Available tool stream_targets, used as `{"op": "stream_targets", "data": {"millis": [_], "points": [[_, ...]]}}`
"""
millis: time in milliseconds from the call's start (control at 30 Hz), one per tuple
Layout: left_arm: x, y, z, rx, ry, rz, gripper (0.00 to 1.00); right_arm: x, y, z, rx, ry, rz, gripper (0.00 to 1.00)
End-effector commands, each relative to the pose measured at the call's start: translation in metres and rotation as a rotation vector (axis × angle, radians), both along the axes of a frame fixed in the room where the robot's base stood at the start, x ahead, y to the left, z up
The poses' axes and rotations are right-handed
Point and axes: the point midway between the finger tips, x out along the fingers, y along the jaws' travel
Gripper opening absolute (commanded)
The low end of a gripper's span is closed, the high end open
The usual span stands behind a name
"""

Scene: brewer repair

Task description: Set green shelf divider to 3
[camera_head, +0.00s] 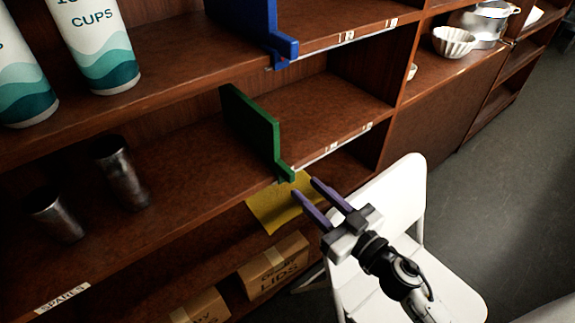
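The green shelf divider (255,127) stands upright on the middle shelf, with a small tab (286,172) at the shelf's front edge. A white marked strip (335,146) runs along that edge to the right of the tab; its digits are too small to read. My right gripper (312,188) is open and empty, just in front of the shelf. Its two purple fingers point toward the divider's tab, a little to its right and below, apparently apart from it. My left gripper is not in view.
A blue divider (250,25) stands on the shelf above. Paper cup stacks (95,45) and metal cups (122,175) stand to the left. A yellow sheet (275,205) hangs below the green divider. Boxes (273,264) sit lower. A white chair (400,200) stands at right, close behind my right arm.

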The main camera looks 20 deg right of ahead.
Motion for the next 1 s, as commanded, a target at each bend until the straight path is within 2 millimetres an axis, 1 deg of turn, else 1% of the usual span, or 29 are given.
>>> {"op": "stream_targets", "data": {"millis": [33, 200, 300, 400, 567, 800, 833, 967, 1000], "points": [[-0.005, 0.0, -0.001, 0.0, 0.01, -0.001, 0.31, 0.011, 0.004, 0.003, 0.002, -0.003, -0.001, 0.33], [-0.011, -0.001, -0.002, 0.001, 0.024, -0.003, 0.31, 0.041, 0.015, 0.002, 0.002, -0.002, -0.001, 0.33], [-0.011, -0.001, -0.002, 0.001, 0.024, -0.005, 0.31, 0.056, 0.02, 0.002, 0.002, -0.002, -0.002, 0.33], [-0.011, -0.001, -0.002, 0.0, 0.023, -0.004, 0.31, 0.066, 0.024, 0.001, 0.002, -0.002, -0.002, 0.33], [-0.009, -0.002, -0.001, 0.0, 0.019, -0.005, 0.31, 0.074, 0.027, 0.0, 0.002, 0.001, -0.002, 0.33], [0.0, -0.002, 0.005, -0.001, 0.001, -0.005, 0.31, 0.075, 0.027, 0.0, 0.002, 0.002, -0.002, 0.33], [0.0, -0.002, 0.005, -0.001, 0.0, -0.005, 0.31, 0.075, 0.027, 0.0, 0.002, 0.002, -0.002, 0.31], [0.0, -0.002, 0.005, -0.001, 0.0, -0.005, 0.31, 0.075, 0.027, 0.0, 0.002, 0.001, -0.002, 0.09], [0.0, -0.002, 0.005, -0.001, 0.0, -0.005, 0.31, 0.075, 0.027, 0.0, 0.002, 0.001, -0.002, 0.02]]}}
